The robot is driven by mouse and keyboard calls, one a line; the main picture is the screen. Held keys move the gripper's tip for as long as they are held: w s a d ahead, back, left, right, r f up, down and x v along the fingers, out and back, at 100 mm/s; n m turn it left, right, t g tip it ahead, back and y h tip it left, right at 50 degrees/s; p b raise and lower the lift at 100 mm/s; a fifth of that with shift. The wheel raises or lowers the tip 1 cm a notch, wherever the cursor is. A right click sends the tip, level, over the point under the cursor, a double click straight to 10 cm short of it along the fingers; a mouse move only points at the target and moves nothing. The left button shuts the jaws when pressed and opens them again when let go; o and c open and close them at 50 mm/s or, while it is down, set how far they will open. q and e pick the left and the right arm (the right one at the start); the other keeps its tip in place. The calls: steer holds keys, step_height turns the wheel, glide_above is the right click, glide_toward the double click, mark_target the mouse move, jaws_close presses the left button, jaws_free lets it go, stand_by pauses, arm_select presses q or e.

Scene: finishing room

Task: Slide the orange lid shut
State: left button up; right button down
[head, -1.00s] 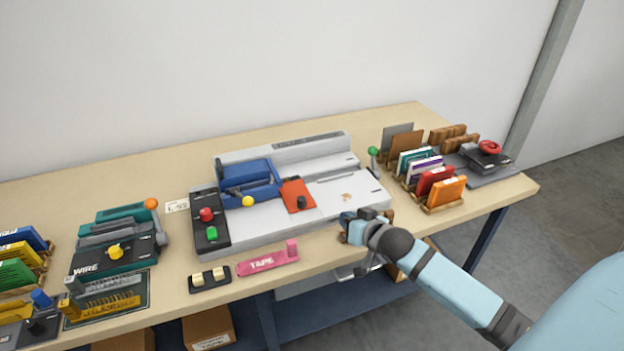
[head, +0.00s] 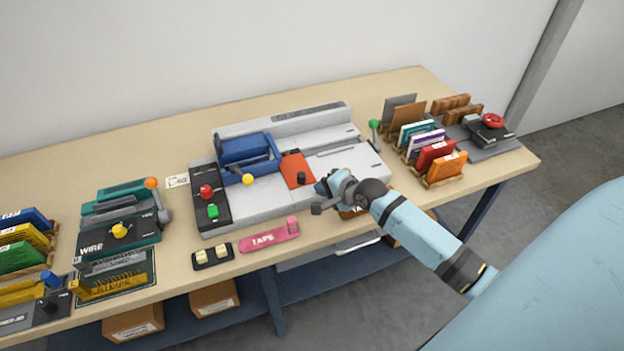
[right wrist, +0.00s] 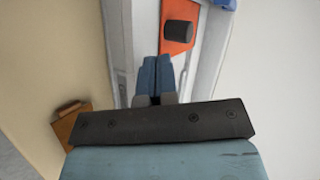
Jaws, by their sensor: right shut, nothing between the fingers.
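The orange lid (head: 297,167) is a flat plate with a dark knob (head: 301,178) on it. It lies on the white and grey machine (head: 350,160), right of the blue clamp part (head: 247,155). My right gripper (head: 321,186) is shut and empty, above the front of the machine, just right of the knob. In the right wrist view the shut blue fingertips (right wrist: 156,62) point at the orange lid (right wrist: 178,48) and its knob (right wrist: 180,34), with a small gap in the picture. Whether they touch I cannot tell. My left gripper is not in view.
A pink tape holder (head: 268,237) and a small switch block (head: 212,256) lie in front of the machine. A green-knobbed lever (head: 374,126) stands at its right end, beside racks of coloured booklets (head: 436,154). A teal wire machine (head: 120,222) stands left.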

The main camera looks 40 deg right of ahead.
mark_target(305, 178)
steer(key=w, duration=0.2)
steer(key=shift+w+a+r, duration=0.1)
steer(key=shift+w+a, duration=0.35)
steer(key=shift+w, duration=0.45)
steer(key=shift+w, duration=0.2)
steer(key=w, duration=0.3)
steer(key=shift+w+d, duration=0.15)
steer(key=shift+d, duration=0.25)
steer(key=shift+r, duration=0.1)
steer(key=shift+d, duration=0.1)
steer(key=shift+p, duration=0.4)
